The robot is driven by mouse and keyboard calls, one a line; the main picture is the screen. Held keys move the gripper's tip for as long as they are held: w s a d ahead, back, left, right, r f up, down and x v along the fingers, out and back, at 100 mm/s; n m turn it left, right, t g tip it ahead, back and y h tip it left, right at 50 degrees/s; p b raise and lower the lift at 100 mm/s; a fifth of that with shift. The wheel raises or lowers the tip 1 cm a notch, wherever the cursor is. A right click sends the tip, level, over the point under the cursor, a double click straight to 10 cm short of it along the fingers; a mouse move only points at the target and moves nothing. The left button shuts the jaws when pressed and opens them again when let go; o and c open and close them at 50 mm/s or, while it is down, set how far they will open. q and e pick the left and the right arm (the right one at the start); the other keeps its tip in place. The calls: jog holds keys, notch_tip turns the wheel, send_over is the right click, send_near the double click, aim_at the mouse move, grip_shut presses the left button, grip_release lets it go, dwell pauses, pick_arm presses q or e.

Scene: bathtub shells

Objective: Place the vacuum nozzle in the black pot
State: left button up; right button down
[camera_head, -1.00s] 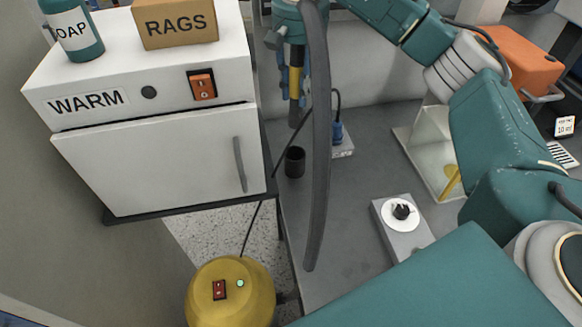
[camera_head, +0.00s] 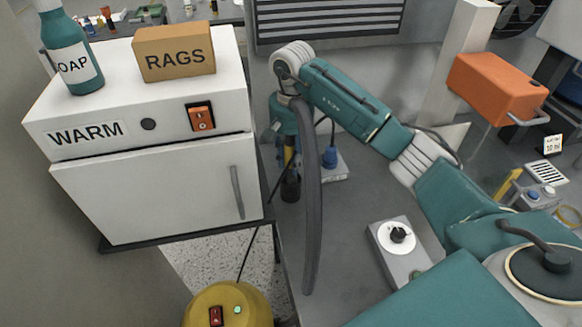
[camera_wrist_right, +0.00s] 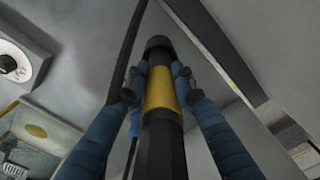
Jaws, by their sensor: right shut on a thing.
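The vacuum nozzle (camera_wrist_right: 163,93) is a dark tube with a yellow band. My right gripper (camera_wrist_right: 159,80) has its blue fingers shut on it from both sides in the wrist view. In the head view the nozzle (camera_head: 289,157) hangs upright below my right wrist, partly hidden by the arm and hose. The black pot (camera_head: 291,189) stands on the grey bench directly below, and the nozzle's lower end meets its top in the picture. I cannot tell how far inside the nozzle is. My left gripper is not in view.
A box with a dial (camera_head: 397,240) is on the right. The bench middle (camera_head: 350,205) is clear.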

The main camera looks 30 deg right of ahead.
notch_tip(320, 180, down, 3)
jog(key=shift+f+p, duration=0.15)
jog(key=shift+p, duration=0.35)
jog(key=shift+f, duration=0.25)
jog(key=shift+f, duration=0.1)
jog(key=shift+f+b, duration=0.15)
jog(key=shift+b, duration=0.15)
jog(key=c, duration=1.4)
grip_release()
jog(key=shift+c, duration=0.2)
jog(key=shift+r, duration=0.25)
